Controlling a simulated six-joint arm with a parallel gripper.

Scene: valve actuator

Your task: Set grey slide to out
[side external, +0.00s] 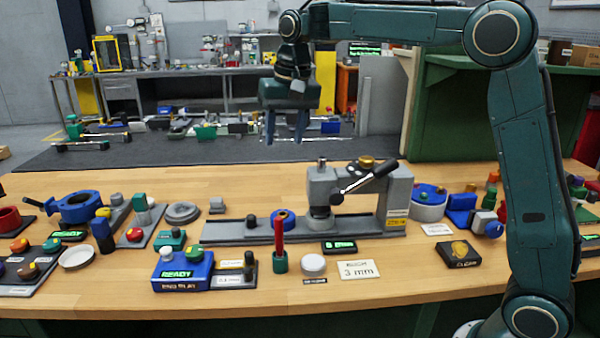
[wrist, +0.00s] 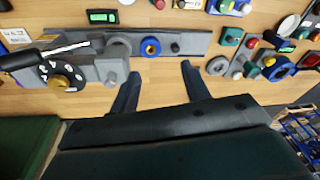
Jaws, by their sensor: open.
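My gripper (side external: 286,138) hangs open and empty, fingers down, high above the back of the bench. In the wrist view its two fingers (wrist: 160,85) are spread, with the bench behind them. I cannot tell for sure which part is the grey slide. Another is the grey part on the plate with a green-topped post (side external: 139,212). My gripper is well apart from both. No slide position marking is readable.
A grey press (side external: 330,190) with a black-handled lever stands on the long rail (side external: 225,231). A red rod (side external: 279,235) rises from a green holder in front. A blue READY box (side external: 182,271), a blue valve (side external: 78,207) and several buttons crowd the left. Bare wood lies along the front edge.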

